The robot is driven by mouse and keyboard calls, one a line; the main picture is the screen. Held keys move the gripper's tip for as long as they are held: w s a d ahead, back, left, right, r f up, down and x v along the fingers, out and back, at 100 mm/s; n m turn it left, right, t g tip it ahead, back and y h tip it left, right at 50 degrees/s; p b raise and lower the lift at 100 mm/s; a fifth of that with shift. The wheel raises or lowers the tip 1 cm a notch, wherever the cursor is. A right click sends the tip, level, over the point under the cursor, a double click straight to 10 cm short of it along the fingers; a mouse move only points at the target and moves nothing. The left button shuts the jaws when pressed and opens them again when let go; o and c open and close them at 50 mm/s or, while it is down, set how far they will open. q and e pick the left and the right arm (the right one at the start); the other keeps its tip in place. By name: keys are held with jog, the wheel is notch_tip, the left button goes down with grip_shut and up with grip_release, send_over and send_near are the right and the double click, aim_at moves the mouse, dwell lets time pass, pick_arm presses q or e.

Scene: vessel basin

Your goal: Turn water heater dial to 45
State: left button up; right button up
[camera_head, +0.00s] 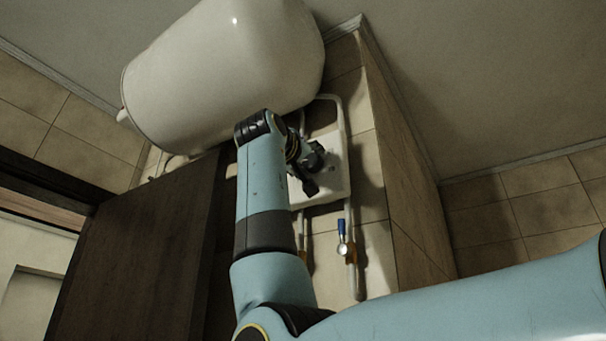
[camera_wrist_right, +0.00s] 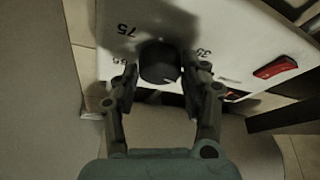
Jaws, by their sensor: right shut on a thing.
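The white tank of the water heater (camera_head: 225,70) hangs at the top of the head view. Below it is a white control box (camera_head: 335,175), which fills the upper part of the right wrist view (camera_wrist_right: 228,32). The round black dial (camera_wrist_right: 158,60) sits on its face with numbers around it; 75 and 35 are readable, another at left is partly covered. A small light mark shows on the dial's lower right. My right gripper (camera_wrist_right: 160,82) is shut on the dial, one finger on each side. In the head view, my right gripper (camera_head: 312,168) is at the box and hides the dial. My left gripper is out of view.
A red switch (camera_wrist_right: 275,67) is on the box, right of the dial. Pipes run below the box, one with a blue-handled valve (camera_head: 342,228). A dark wooden door (camera_head: 150,250) stands at left, and a tiled wall edge (camera_head: 405,170) projects at right.

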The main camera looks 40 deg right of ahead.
jog(key=m+g+h, duration=0.1)
jog(key=m, duration=0.3)
jog(key=m+g+h, duration=0.1)
jog(key=m+g, duration=0.1)
jog(key=m, duration=0.1)
jog(key=shift+w+m, duration=0.2)
jog(key=shift+m, duration=0.2)
jog(key=shift+g, duration=0.4)
